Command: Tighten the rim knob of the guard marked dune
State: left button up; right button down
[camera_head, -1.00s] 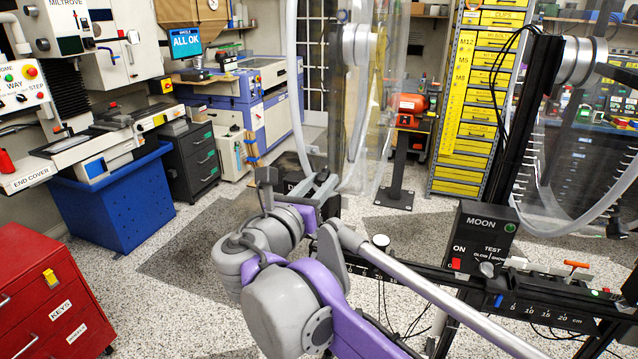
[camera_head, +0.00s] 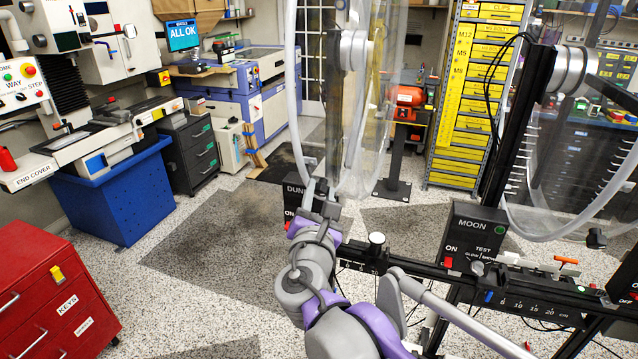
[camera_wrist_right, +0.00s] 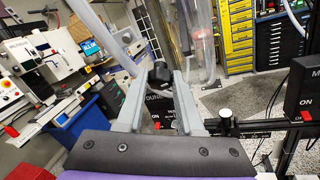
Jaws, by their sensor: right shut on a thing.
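The dune guard is a clear acrylic wheel with a pale tubular rim (camera_head: 293,95) and a silver hub (camera_head: 353,50). Its black box marked DUNE (camera_head: 293,192) stands low beside my right gripper (camera_head: 322,192), with a red ON switch. The right gripper (camera_wrist_right: 163,72) is at the bottom of the rim. Its grey fingers are shut on a dark knob (camera_wrist_right: 162,56), seen between the tips in the right wrist view. The gripper hides most of the knob in the head view. The DUNE box (camera_wrist_right: 158,106) shows between the fingers. My left gripper is not in view.
The MOON box (camera_head: 478,235) and its clear guard rim (camera_head: 570,232) stand to the right. A black rail with a scale (camera_head: 530,305) runs across the front. A red cabinet (camera_head: 45,290) is at lower left. Open speckled floor lies left of the arm.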

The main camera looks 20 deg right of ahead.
jog(key=m+t+y+p, duration=0.1)
jog(key=p, duration=0.1)
jog(key=shift+d+r+y+p, duration=0.15)
jog(key=shift+y+p, duration=0.2)
jog(key=shift+y, duration=0.05)
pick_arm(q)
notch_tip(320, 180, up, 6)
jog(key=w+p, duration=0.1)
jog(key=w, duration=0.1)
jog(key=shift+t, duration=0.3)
pick_arm(e)
jog(key=shift+f+m+t+y, duration=0.2)
jog(key=shift+m+t+y, duration=0.2)
jog(key=shift+t, duration=0.1)
jog(key=c, duration=0.5)
grip_release()
jog(key=shift+c, duration=0.2)
jog(key=shift+s, duration=0.1)
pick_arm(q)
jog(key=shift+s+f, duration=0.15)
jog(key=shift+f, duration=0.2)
pick_arm(e)
jog(key=v, duration=1)
jog(key=shift+s, duration=0.35)
jog(key=shift+f, duration=0.1)
